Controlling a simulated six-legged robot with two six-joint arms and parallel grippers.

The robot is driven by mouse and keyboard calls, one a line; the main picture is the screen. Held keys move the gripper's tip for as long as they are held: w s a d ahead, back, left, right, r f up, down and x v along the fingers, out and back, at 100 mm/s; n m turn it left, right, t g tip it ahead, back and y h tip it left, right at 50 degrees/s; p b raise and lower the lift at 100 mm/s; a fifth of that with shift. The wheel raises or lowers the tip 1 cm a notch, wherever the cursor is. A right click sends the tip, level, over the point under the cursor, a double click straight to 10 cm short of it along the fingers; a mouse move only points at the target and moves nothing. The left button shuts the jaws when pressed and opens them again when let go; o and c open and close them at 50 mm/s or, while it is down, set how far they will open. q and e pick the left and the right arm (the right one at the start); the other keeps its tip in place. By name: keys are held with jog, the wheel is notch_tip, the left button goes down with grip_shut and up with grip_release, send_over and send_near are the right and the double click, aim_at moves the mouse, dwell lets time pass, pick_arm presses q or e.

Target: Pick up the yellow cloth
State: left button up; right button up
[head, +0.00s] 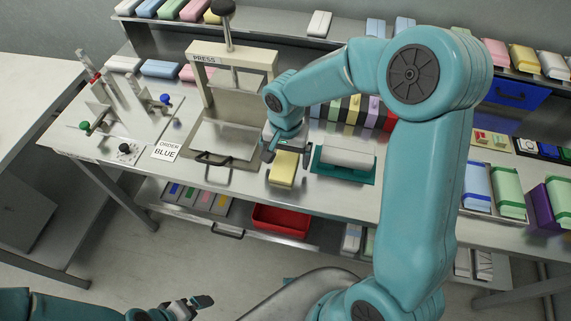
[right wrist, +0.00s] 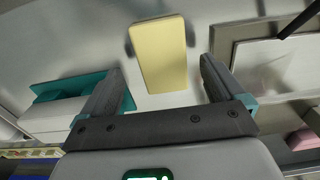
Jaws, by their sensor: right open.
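In the right wrist view, the cloth (right wrist: 162,55) shows between and beyond the two open fingers, with a gap on each side. Nothing is held there. My left gripper (head: 190,304) is low at the bottom of the head view, away from the table; its jaw opening is unclear.
The press (head: 232,62) with its front handle stands left of the cloth. An "ORDER BLUE" card (head: 166,151) lies left. A red bin (head: 280,221) is on the lower shelf. Coloured packs fill the back shelves.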

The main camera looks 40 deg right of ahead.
aim_at(284, 164)
jog(key=f, duration=0.3)
jog(key=shift+w, duration=0.25)
jog(key=shift+s+r, duration=0.1)
jog(key=shift+s, duration=0.1)
jog(key=shift+w, duration=0.1)
jog(key=c, duration=1.2)
jog(key=shift+w+r, duration=0.1)
jog(key=shift+r, duration=0.5)
notch_tip(284, 164, up, 19)
jog(key=shift+p, duration=0.35)
